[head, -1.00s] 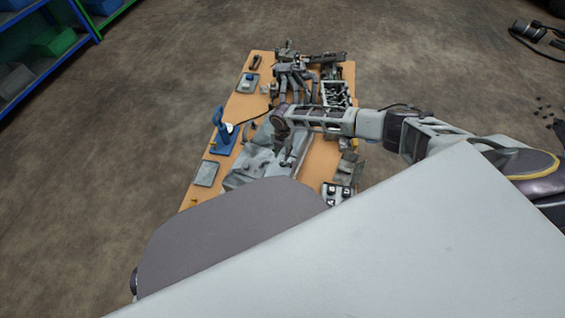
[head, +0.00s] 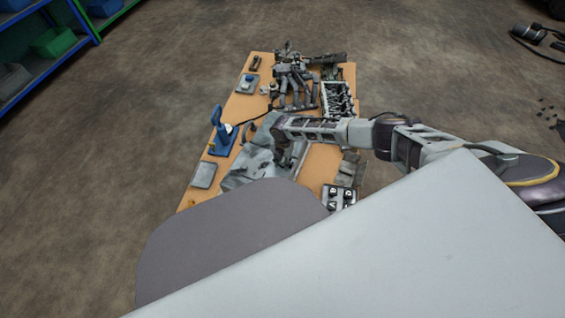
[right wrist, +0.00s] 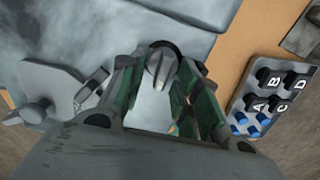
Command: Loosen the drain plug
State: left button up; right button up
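A grey rounded metal piece with a dark ring (right wrist: 162,66), which looks like the drain plug, sits between the fingertips of my right gripper (right wrist: 164,75) in the right wrist view. The two green-padded fingers flank it closely, one on each side; whether they press on it I cannot tell. Behind it is a pale grey metal surface (right wrist: 75,22). In the head view my right arm reaches in from the right over a grey metal housing (head: 250,168) on the bench, and the arm hides the fingers and the plug. My left gripper is not in view.
A tray marked A to D (right wrist: 272,98) with dark and blue pieces lies right of the gripper. A winged grey part (right wrist: 50,95) is at left. The wooden bench (head: 240,106) carries a blue stand (head: 221,138), a flat grey plate (head: 204,175) and several manifold-like parts (head: 296,88).

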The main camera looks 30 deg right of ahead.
jog(key=shift+c, duration=0.2)
jog(key=c, duration=0.6)
jog(key=shift+s+d+n+b, duration=0.15)
jog(key=shift+n+b, duration=0.3)
jog(key=shift+n, duration=1.05)
jog(key=shift+w+d+n+b, duration=0.1)
jog(key=shift+n+b, duration=0.3)
jog(key=shift+n, duration=1.1)
jog(key=shift+r, duration=0.1)
jog(key=shift+n, duration=0.4)
jog(key=shift+d+n+b, duration=0.2)
jog(key=shift+n+b, duration=0.25)
jog(key=shift+n, duration=0.85)
jog(key=shift+d+n+b, duration=0.1)
jog(key=shift+n+b, duration=0.3)
jog(key=shift+n, duration=1.3)
